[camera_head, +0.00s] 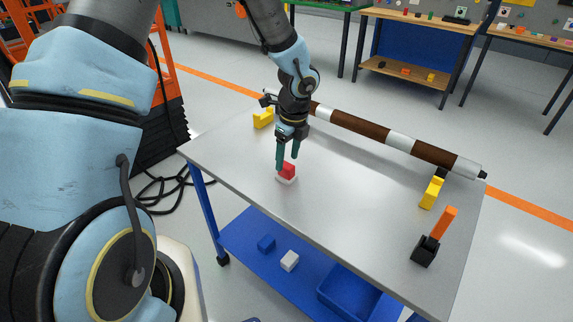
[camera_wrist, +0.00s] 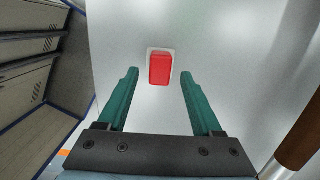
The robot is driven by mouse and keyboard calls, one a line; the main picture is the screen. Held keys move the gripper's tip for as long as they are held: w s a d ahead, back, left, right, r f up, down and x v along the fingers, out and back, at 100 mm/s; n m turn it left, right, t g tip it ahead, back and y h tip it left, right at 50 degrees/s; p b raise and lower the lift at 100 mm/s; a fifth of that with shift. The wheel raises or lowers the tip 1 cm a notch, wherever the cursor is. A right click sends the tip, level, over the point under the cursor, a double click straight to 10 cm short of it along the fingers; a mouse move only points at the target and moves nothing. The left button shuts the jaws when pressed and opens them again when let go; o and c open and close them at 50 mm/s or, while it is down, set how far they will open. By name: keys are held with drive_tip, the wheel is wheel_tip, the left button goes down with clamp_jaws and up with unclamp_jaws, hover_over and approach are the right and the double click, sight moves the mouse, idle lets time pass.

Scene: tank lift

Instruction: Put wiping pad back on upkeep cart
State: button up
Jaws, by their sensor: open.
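The wiping pad, a red block on a white base (camera_head: 287,172), sits on the grey top of the cart (camera_head: 340,215). In the wrist view the red part of the pad (camera_wrist: 160,69) lies ahead of and between my fingertips. My gripper (camera_head: 286,165) points down at the pad, with its teal fingers open. In the wrist view my gripper (camera_wrist: 159,73) shows a clear gap on both sides of the pad, and nothing is held. The head view does not show clearly how high the fingertips are above the top.
A brown and white roller (camera_head: 385,135) lies along the cart's far edge, near yellow blocks (camera_head: 432,193). A black holder with an orange handle (camera_head: 425,250) stands at the right. The lower blue shelf (camera_head: 250,232) carries small blocks and a bin. The top's middle is clear.

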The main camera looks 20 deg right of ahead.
sight(291, 167)
wheel_tip(291, 167, up, 8)
drive_tip(key=shift+s+d+r, duration=0.15)
drive_tip(key=shift+s+d, duration=0.1)
drive_tip(key=shift+s, duration=0.2)
drive_tip(key=s+a+r+n, duration=0.1)
drive_tip(key=a+r+n, duration=0.1)
drive_tip(key=a+n, duration=1.2)
drive_tip(key=s+a+r+n, duration=0.1)
drive_tip(key=a+r+n, duration=0.2)
drive_tip(key=a+n, duration=1.2)
drive_tip(key=shift+s+a+r+h, duration=0.35)
drive_tip(key=shift+s+a+h, duration=0.05)
drive_tip(key=shift+a, duration=0.55)
